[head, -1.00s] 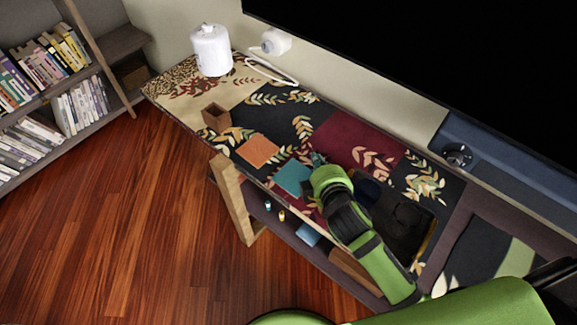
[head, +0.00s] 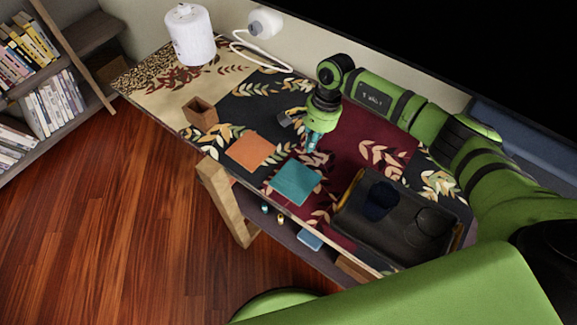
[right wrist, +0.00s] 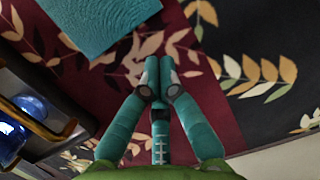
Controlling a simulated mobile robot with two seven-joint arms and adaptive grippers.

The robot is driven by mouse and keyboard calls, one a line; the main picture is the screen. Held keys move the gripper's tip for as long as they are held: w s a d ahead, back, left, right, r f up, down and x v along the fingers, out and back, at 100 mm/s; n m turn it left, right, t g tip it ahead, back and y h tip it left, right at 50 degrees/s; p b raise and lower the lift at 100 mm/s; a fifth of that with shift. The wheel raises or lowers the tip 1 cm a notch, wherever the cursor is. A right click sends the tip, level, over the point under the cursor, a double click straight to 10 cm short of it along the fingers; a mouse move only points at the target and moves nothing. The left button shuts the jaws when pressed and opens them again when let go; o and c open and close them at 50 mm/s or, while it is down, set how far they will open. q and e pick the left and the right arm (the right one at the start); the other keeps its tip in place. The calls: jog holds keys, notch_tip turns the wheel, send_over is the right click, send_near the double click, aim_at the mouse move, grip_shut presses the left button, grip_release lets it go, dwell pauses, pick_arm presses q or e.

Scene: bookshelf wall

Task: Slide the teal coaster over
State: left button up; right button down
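The teal coaster (head: 297,181) is a flat square lying near the front edge of the patterned tabletop, right of the orange coaster (head: 250,149). Part of the teal coaster also shows at the top of the right wrist view (right wrist: 98,20). My right gripper (head: 310,146) is over the table behind the teal coaster, apart from it, pointing down. In the right wrist view its teal fingers (right wrist: 152,72) are together with nothing seen between them. My left gripper is not in view.
A dark tray (head: 350,222) holding a dark blue cup (head: 380,200) stands right of the teal coaster. A small brown box (head: 201,112) stands left of the orange coaster. A white canister (head: 190,35) is at the back left. A shelf lies below the table.

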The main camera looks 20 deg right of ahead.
aim_at(291, 182)
jog(key=shift+w+d+h, duration=0.15)
jog(key=shift+d+h, duration=0.25)
jog(key=shift+d, duration=0.5)
jog(key=shift+r, duration=0.1)
jog(key=s+a+p, duration=0.1)
jog(key=s+a, duration=0.1)
jog(key=a, duration=0.1)
jog(key=s+a+p, duration=0.2)
jog(key=a, duration=0.1)
jog(key=s+a+p, duration=0.2)
jog(key=s, duration=0.1)
jog(key=shift+s+a+r, duration=0.1)
jog(key=shift+a+r, duration=0.1)
jog(key=shift+a, duration=0.2)
jog(key=shift+s+a+f+p, duration=0.2)
jog(key=shift+s+a+p, duration=0.05)
jog(key=shift+p, duration=0.25)
jog(key=shift+w+d+f+b, duration=0.1)
jog(key=shift+f+b, duration=0.6)
jog(key=shift+f, duration=0.15)
